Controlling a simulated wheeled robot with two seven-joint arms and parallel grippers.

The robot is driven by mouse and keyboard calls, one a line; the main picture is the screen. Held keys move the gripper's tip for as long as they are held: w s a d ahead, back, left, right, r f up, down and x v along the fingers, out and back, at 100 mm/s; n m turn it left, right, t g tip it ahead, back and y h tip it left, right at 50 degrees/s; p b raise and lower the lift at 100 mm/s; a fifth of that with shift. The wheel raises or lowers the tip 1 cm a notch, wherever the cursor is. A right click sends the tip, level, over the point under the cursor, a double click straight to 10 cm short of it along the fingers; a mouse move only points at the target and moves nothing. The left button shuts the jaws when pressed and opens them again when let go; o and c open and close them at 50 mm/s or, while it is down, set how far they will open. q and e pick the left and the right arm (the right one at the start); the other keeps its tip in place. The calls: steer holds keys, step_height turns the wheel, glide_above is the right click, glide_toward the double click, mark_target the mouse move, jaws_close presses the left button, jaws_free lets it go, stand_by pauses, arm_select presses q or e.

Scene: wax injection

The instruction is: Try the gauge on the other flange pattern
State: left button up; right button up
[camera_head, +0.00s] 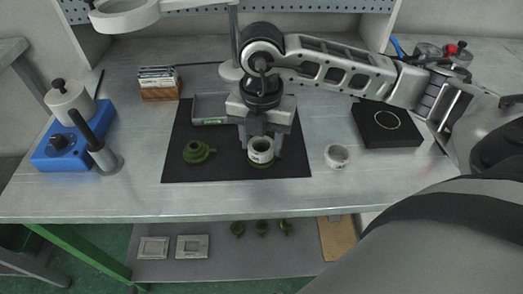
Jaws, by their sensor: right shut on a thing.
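My right gripper (263,140) points down over the black mat and is shut on a white ring-shaped piece with dark marks, which looks like the gauge (261,151). A dark green rim, seemingly of one flange pattern (258,165), shows just under the gauge. I cannot tell whether the gauge is seated on it or just above it. The other green flange pattern (198,152) lies on the mat to the left, with nothing on it. My left gripper is not in view.
The black mat (180,172) carries a grey tray (212,107) at the back. A white ring (337,156) and a black block (387,124) stand to the right. A blue heater-like unit (62,150) and a card box (160,92) are left. Several green parts (262,228) lie on the lower shelf.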

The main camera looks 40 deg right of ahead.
steer(key=shift+r+p, duration=1.9)
steer(key=shift+r, duration=0.95)
